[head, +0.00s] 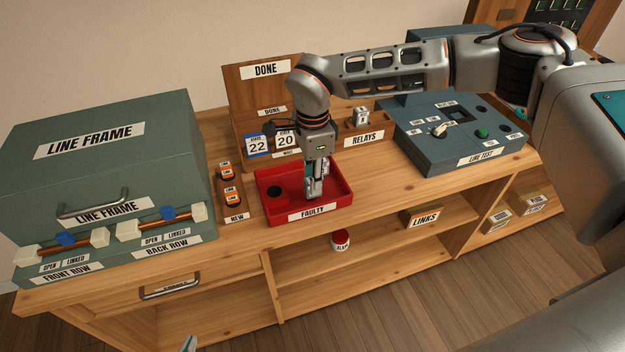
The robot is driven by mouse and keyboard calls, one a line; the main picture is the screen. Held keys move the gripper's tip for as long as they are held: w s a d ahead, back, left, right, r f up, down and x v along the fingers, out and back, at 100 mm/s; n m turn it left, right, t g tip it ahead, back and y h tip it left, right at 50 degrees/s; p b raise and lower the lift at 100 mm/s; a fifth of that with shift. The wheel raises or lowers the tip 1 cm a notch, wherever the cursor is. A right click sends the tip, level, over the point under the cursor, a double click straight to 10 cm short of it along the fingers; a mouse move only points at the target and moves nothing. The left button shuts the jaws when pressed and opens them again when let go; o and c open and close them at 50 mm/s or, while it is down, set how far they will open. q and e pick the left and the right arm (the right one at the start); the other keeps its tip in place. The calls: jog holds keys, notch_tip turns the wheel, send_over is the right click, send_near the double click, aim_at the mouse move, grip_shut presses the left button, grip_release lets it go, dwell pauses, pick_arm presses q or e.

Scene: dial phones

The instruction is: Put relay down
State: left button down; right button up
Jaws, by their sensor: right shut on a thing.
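My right gripper (314,192) points straight down into the red tray labelled FAULTY (340,208). It is shut on the relay, which is mostly hidden between the fingers. The fingertips are low inside the tray, right of its dark round hole; I cannot tell whether the relay touches the tray floor. Another silver relay (361,117) stands in the wooden rack labelled RELAYS (379,132). Only a small tip of what looks like my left gripper (188,343) shows at the bottom edge, so its jaws cannot be read.
The green LINE FRAME box (100,150) stands at left. A NEW holder (234,214) with orange-and-black parts is beside the tray. Number cards (286,140) stand behind it. The LINE TEST console (460,150) is at right. A LINKS box (421,218) sits on the shelf below.

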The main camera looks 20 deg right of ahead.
jog(key=shift+f, duration=0.35)
jog(key=shift+f, duration=0.15)
jog(key=o, duration=1)
notch_tip(320, 180, up, 12)
jog(key=shift+r, duration=0.2)
